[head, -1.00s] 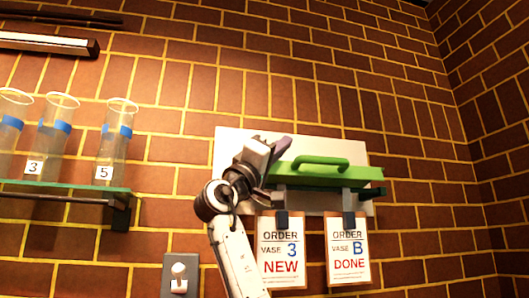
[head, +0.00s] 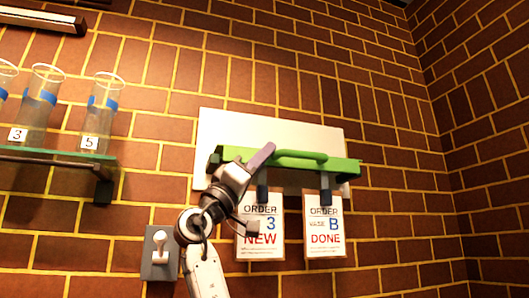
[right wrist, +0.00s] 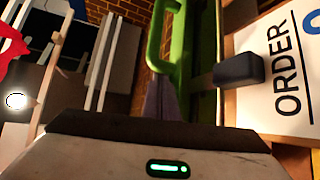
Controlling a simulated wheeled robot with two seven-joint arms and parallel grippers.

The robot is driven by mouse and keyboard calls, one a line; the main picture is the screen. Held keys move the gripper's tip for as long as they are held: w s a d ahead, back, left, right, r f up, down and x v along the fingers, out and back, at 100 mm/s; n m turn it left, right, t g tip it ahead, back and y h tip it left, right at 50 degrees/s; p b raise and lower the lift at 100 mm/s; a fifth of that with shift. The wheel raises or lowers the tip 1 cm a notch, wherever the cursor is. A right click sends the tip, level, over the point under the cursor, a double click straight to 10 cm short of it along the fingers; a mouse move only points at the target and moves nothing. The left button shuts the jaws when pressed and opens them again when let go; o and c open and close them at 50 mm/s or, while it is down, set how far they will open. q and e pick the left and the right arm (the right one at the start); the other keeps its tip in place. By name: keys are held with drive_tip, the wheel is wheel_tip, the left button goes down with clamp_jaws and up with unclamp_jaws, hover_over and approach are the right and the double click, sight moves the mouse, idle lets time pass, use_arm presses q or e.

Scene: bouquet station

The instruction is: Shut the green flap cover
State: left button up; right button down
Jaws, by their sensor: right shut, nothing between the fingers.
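The green flap cover (head: 340,165) is on a white wall plate (head: 225,125), with a green bar handle (head: 300,157) on it. It sticks out from the plate as a narrow green band. My right gripper (head: 264,152) is shut and empty, with its purple fingertip overlapping the cover's left part beside the handle. I cannot tell whether they touch. The right wrist view shows the cover (right wrist: 202,60), its handle (right wrist: 160,35) and the purple finger beside them. My left gripper is not in view.
Two order cards hang under the cover: "3 NEW" (head: 260,240) and "B DONE" (head: 324,239). A switch (head: 160,250) is on the wall at lower left. A shelf (head: 60,157) with glass vases (head: 100,105) is further left. The wall at right is bare.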

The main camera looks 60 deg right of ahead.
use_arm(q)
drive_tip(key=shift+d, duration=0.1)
use_arm(e)
drive_tip(key=shift+f, duration=0.15)
